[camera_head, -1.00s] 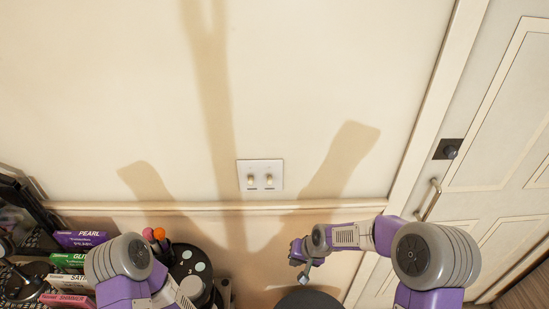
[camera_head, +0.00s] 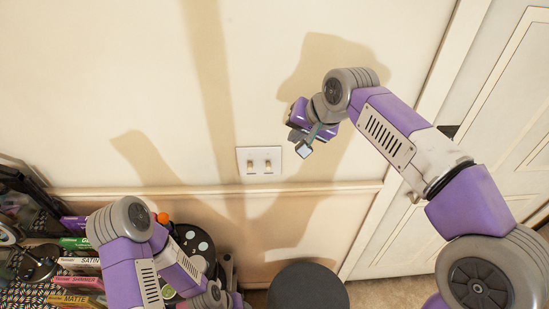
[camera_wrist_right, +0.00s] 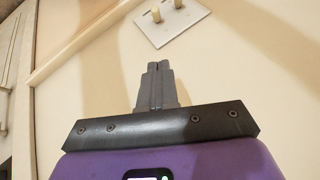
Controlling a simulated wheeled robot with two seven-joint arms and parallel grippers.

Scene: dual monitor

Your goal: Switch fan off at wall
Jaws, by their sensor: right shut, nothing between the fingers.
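A white wall plate (camera_head: 259,160) with two toggle switches is on the cream wall, above the wall trim. It also shows in the right wrist view as a tilted plate (camera_wrist_right: 172,22), beyond my fingertips. My right gripper (camera_head: 304,148) is to the right of the plate and slightly above it, apart from the switches. Its fingers (camera_wrist_right: 156,68) are shut and empty, pointing toward the plate. My left arm is at the lower left; its gripper fingers cannot be made out. No fan can be identified in these frames.
A white door (camera_head: 490,180) is on the right. A dark round stool-like top (camera_head: 308,288) stands below the plate. Several labelled boxes (camera_head: 78,262) and a dark round item (camera_head: 192,243) are at the lower left. The wall around the plate is clear.

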